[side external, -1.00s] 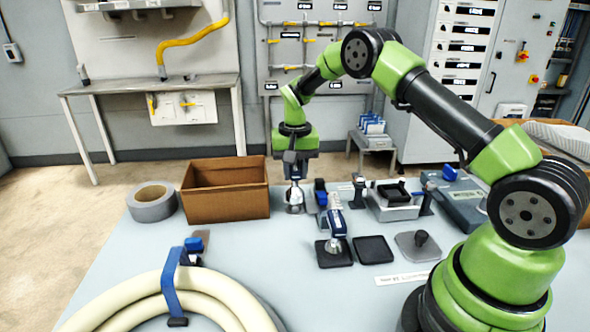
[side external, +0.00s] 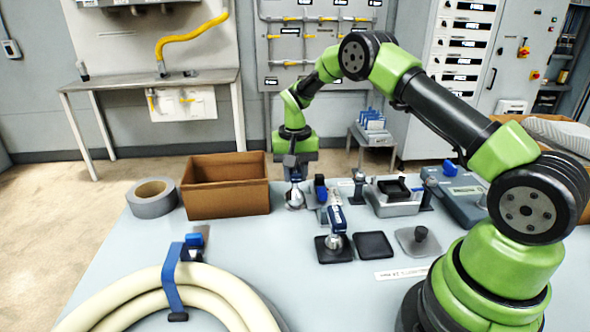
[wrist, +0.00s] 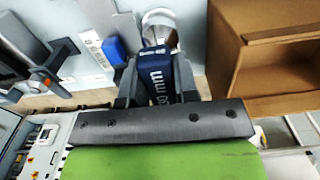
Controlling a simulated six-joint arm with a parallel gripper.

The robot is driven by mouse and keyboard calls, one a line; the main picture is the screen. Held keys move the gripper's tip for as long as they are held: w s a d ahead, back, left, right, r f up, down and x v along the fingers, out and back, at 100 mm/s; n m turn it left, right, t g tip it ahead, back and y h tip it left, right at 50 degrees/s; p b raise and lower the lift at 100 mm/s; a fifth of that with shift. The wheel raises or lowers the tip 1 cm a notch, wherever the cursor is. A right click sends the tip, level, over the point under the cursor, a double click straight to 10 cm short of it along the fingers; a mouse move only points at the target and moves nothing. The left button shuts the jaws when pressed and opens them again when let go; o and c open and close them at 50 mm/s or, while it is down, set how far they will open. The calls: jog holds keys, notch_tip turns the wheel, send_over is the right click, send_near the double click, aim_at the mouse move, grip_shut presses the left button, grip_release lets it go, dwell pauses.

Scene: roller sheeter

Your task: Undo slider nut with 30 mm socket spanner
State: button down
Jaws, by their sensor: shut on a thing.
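My gripper (side external: 293,172) is shut on a socket spanner with a dark blue handle (wrist: 160,82), on which "mm" can be read. It hangs down at the back of the bench, left of the small fixtures. The spanner's silver socket end (side external: 295,200) is low, at or just above the bench; I cannot tell whether it touches. The silver end also shows beyond the jaws in the wrist view (wrist: 159,28). A second blue-handled tool (side external: 336,220) stands on a black pad (side external: 333,255). I cannot make out the slider nut; a small blue-topped fixture (side external: 321,190) stands right of my gripper.
An open cardboard box (side external: 226,190) stands close left of my gripper, with a tape roll (side external: 153,207) beyond it. An empty black pad (side external: 373,246), a knobbed grey plate (side external: 418,242) and a grey device (side external: 392,205) lie right. A coiled hose (side external: 120,310) fills the front left.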

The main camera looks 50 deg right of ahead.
jog(key=shift+f, duration=0.55)
jog(key=n, duration=0.3)
jog(key=shift+n, duration=0.3)
jog(key=shift+n, duration=1.8)
